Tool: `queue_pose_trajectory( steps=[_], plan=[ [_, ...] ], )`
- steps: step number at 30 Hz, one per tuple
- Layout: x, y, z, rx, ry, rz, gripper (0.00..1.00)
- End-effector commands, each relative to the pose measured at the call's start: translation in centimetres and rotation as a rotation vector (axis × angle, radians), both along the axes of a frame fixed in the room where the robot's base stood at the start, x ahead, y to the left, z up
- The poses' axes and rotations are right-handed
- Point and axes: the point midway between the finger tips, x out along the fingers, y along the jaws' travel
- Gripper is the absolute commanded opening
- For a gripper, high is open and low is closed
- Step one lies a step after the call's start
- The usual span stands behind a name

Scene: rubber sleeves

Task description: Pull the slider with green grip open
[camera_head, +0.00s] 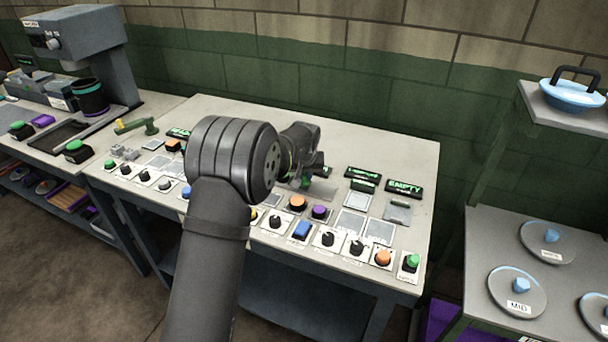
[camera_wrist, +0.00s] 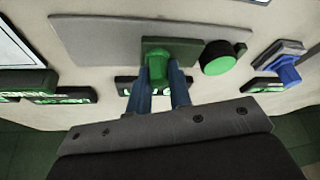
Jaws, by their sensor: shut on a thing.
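In the head view, my arm and wrist cover much of the middle of the console, and the grip and fingertips cannot be made out clearly there.
A round green knob (camera_wrist: 220,58) sits close to the right of the grip, with a blue part (camera_wrist: 285,68) further right. Display signs, one reading EMPTY (camera_head: 403,188), stand nearby. Knobs and buttons line the front of the console table (camera_head: 400,150); its back strip is clear.

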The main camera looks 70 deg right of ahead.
Motion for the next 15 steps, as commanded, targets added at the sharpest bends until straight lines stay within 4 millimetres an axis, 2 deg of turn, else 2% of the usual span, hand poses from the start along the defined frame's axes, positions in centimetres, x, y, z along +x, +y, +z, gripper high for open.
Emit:
queue_pose_trajectory(
  steps=[6,14,15],
  plan=[
    [-2.9,0.0,0.0,0.001,0.001,-0.002,0.0],
    [-3.2,0.0,0.0,0.0,0.002,-0.001,0.0],
    [-3.3,0.0,0.0,0.001,0.002,-0.001,0.24]
  ],
)
